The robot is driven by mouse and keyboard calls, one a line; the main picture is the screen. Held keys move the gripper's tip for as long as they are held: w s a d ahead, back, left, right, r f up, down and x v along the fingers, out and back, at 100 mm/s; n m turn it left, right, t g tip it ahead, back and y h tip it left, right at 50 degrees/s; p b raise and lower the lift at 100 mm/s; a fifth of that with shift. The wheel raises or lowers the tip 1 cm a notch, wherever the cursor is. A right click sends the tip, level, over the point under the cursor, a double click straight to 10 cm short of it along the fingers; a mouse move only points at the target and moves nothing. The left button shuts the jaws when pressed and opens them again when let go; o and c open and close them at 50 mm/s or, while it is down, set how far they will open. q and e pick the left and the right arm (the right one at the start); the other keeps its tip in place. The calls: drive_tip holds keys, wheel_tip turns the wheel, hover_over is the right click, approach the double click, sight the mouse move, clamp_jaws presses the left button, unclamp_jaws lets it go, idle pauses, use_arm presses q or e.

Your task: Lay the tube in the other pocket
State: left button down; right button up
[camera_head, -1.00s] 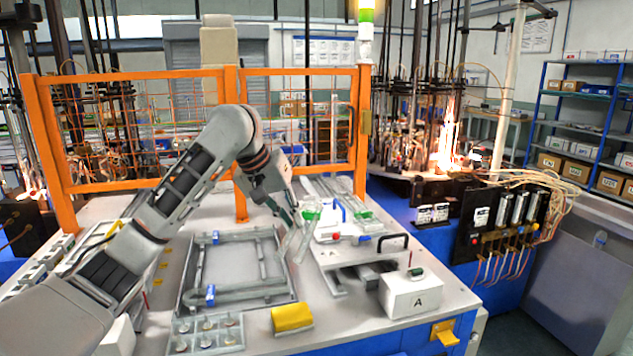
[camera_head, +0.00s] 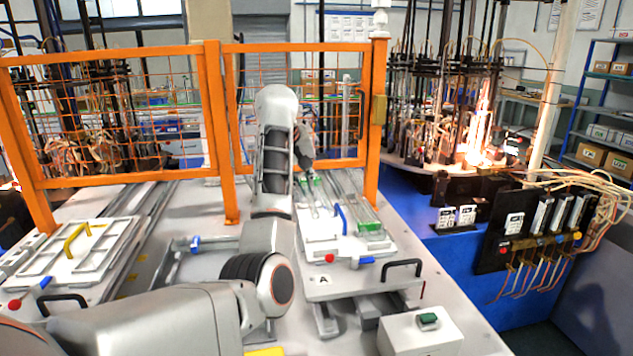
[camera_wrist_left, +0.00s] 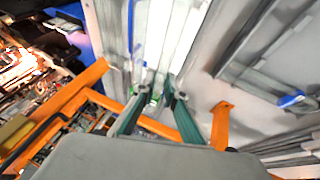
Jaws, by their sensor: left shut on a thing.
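My left gripper (camera_head: 312,178) is over the far part of the white fixture plate marked A (camera_head: 335,287), partly hidden by my own arm. It is shut on a clear glass tube (camera_wrist_left: 178,45), which shows in the left wrist view running up from between the green fingers (camera_wrist_left: 158,95). The plate has long pockets with green end pieces (camera_head: 370,227), a blue handle and a red knob. One pocket lies on the right side of the plate. I cannot tell whether the tube touches the plate. My right gripper is not in view.
An orange mesh fence (camera_head: 212,130) stands behind the table, close to my arm. A second white plate with a yellow handle (camera_head: 75,240) lies at the left. A white box with a green button (camera_head: 425,330) stands at the front right. Burners flame beyond the fence.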

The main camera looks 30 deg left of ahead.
use_arm(q)
drive_tip(key=shift+d+f, duration=0.1)
drive_tip(key=shift+d, duration=0.1)
drive_tip(key=shift+s, duration=0.15)
drive_tip(key=shift+s+f, duration=0.1)
drive_tip(key=shift+f, duration=3.55)
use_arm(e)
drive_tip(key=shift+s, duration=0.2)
use_arm(q)
drive_tip(key=shift+f, duration=0.2)
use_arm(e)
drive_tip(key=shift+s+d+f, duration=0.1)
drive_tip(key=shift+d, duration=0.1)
